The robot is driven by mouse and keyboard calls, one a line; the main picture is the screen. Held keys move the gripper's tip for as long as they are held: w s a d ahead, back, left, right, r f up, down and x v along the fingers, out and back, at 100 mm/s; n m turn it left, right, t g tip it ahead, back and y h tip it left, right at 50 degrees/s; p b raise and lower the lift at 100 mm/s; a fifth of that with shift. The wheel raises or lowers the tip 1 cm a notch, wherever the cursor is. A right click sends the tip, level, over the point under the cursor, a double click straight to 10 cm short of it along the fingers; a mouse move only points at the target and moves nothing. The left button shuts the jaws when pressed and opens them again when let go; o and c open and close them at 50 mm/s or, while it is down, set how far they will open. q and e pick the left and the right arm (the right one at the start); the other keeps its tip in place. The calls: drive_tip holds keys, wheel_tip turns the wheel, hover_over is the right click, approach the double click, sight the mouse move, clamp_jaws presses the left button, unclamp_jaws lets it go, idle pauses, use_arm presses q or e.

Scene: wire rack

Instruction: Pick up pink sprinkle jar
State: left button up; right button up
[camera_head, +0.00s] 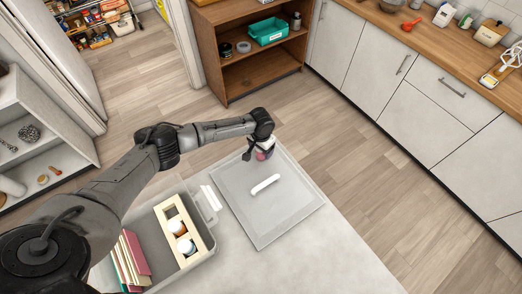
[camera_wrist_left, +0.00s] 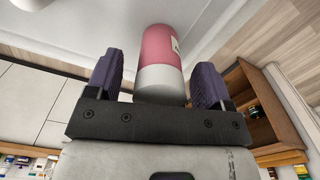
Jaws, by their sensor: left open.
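The pink sprinkle jar (camera_head: 265,154) is at the far edge of the pale table, beside the far corner of a grey flat lid (camera_head: 232,199). In the left wrist view the jar (camera_wrist_left: 165,50) shows a pink body with a white label and a white end towards the palm. My left gripper (camera_head: 257,146) is over the jar and partly hides it. In the wrist view its two dark fingers (camera_wrist_left: 158,66) are apart, one on each side of the jar, with gaps visible between. My right gripper is not in view.
A grey open box (camera_head: 205,253) left of the lid holds a cream tray (camera_head: 164,222) with small jars and several upright books (camera_head: 133,257). The lid has a raised white handle (camera_head: 265,184). Beyond the table is bare floor, with a wooden shelf (camera_head: 262,75) farther back.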

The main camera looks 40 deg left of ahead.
use_arm(q)
drive_tip(key=shift+f, duration=0.1)
drive_tip(key=c, duration=1)
